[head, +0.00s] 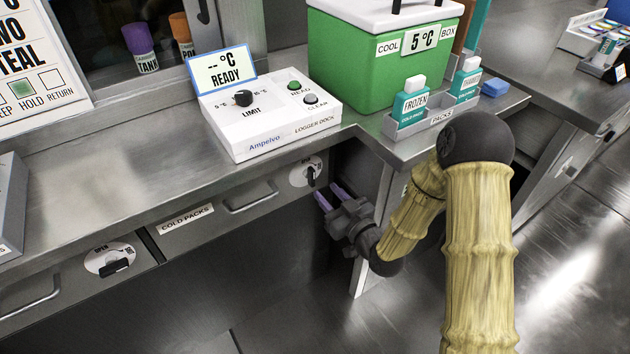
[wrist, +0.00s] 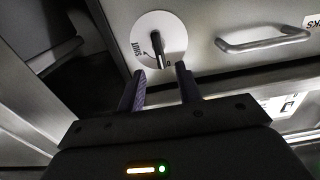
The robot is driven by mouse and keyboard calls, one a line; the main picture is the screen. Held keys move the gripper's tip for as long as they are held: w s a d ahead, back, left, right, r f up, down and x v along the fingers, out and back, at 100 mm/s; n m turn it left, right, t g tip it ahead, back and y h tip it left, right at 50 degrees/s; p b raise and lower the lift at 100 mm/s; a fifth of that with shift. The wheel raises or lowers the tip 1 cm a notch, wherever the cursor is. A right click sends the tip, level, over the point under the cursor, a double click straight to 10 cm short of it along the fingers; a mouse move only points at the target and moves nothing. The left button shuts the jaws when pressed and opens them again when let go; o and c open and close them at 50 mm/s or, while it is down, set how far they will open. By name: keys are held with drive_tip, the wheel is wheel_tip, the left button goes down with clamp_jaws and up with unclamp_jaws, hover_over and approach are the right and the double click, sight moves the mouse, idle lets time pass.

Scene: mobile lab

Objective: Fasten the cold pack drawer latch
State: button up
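The cold pack drawer (head: 222,205) is under the counter, with a "COLD PACKS" label (head: 186,216) and a bar handle (head: 250,197). Its latch (head: 309,174) is a dark lever on a round white plate at the drawer's right end. The lever stands near upright in the head view. In the wrist view the latch lever (wrist: 157,50) is ahead of the fingers, and "SHUT" is printed at the plate's left side. My gripper (head: 332,198) is just below and right of the latch. Its purple fingers (wrist: 160,87) are apart, with nothing between them.
The drawer handle (wrist: 264,41) is right of the latch in the wrist view. Another drawer latch (head: 111,262) is at left. A logger dock (head: 270,115), a green cool box (head: 370,60) and a packs rack (head: 432,122) stand on the counter. A counter support panel is beside my gripper.

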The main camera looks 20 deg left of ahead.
sight(314, 178)
drive_tip(key=x, duration=0.6)
drive_tip(key=shift+w+a+b, duration=0.2)
drive_tip(key=shift+w+b, duration=0.05)
drive_tip(key=shift+b, duration=0.15)
drive_tip(key=shift+s, duration=0.1)
drive_tip(key=shift+c, duration=0.2)
clamp_jaws()
